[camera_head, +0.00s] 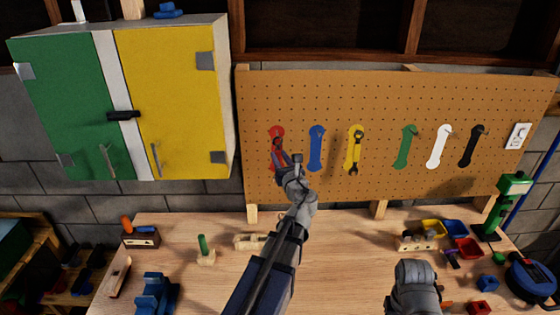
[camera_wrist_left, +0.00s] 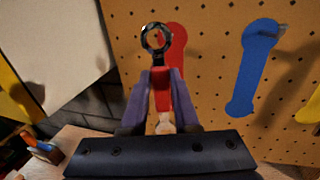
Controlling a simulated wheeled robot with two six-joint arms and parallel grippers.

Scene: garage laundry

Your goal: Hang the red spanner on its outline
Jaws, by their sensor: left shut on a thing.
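My left gripper (camera_head: 284,158) is shut on the red spanner (camera_wrist_left: 160,90) and holds it upright, dark ring end up, in front of the pegboard (camera_head: 330,90). In the left wrist view the fingers (camera_wrist_left: 161,82) grip its red handle from both sides. The red outline (camera_head: 277,131) is just behind the spanner; in the left wrist view the red outline (camera_wrist_left: 177,45) shows to the right of the ring, partly covered by it. I cannot make out its peg or whether the ring touches the board. My right gripper (camera_head: 415,285) is low over the bench, its fingers unclear.
Blue (camera_head: 317,148), green (camera_head: 405,147), white (camera_head: 438,148) and black (camera_head: 472,147) outlines sit to the right. A spanner hangs on the yellow outline (camera_head: 352,137). A green and yellow cabinet (camera_head: 170,90) stands left of the board. Small bins (camera_head: 467,248) and tools lie on the bench.

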